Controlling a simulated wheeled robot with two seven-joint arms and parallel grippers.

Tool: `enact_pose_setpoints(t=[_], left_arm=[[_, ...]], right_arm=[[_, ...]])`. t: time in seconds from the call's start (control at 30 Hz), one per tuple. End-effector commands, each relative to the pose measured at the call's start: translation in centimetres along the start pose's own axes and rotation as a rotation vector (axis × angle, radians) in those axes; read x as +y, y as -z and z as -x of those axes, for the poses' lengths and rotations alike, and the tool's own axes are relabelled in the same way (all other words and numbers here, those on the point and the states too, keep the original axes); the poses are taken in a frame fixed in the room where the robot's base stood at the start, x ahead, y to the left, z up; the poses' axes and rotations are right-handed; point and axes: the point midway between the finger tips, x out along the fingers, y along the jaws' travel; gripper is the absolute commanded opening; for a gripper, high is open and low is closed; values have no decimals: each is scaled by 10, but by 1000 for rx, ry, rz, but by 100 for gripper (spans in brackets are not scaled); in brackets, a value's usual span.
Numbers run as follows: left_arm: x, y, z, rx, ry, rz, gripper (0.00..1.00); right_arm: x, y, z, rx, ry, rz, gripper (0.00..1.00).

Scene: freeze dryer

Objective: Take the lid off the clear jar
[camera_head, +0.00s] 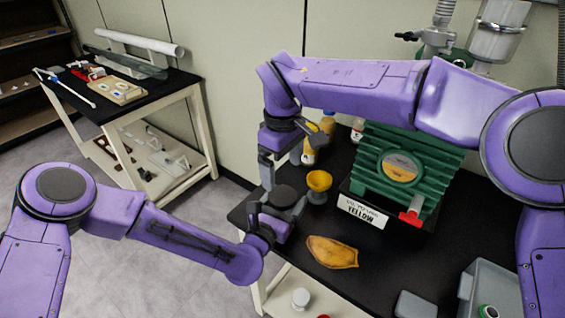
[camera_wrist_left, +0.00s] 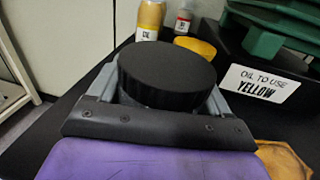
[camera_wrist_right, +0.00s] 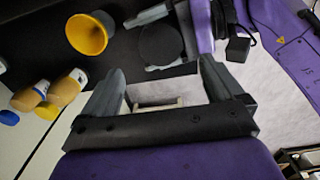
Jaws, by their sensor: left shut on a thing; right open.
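The jar's round black lid (camera_head: 285,195) is near the table's left edge in the head view. It also shows from above in the left wrist view (camera_wrist_left: 167,72) and the right wrist view (camera_wrist_right: 160,45). My left gripper (camera_head: 281,213) is shut on the jar, one finger on each side, just below the lid. The jar's clear body is mostly hidden by the lid and gripper. The lid appears to be seated on top. My right gripper (camera_wrist_right: 157,85) is open and empty, above and to one side of the lid.
A yellow funnel (camera_head: 319,182) stands close to the jar. Oil bottles (camera_head: 308,152) are behind it. A green pump (camera_head: 410,160) with a sign (camera_head: 362,211) is to the right. An orange-brown piece (camera_head: 332,252) lies in front. A grey bin (camera_head: 490,285) stands at lower right.

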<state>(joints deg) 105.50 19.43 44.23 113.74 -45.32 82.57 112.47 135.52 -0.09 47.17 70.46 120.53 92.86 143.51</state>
Motion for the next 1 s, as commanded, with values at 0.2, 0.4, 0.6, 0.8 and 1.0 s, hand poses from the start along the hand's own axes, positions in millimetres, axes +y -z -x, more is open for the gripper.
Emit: enact_pose_setpoints(t=[0.2, 0.4, 0.6, 0.8, 1.0], left_arm=[[0, 0, 0, 0, 0, 0, 0], [0, 0, 0, 0, 0, 0, 0], [0, 0, 0, 0, 0, 0, 0], [0, 0, 0, 0, 0, 0, 0], [0, 0, 0, 0, 0, 0, 0]], right_arm=[[-1, -1, -41, -5, 3, 2, 95], [-1, 0, -68, -3, 2, 3, 95], [0, 0, -74, -1, 1, 2, 95], [0, 0, -73, -1, 1, 3, 69], [0, 0, -73, -1, 1, 3, 34]])
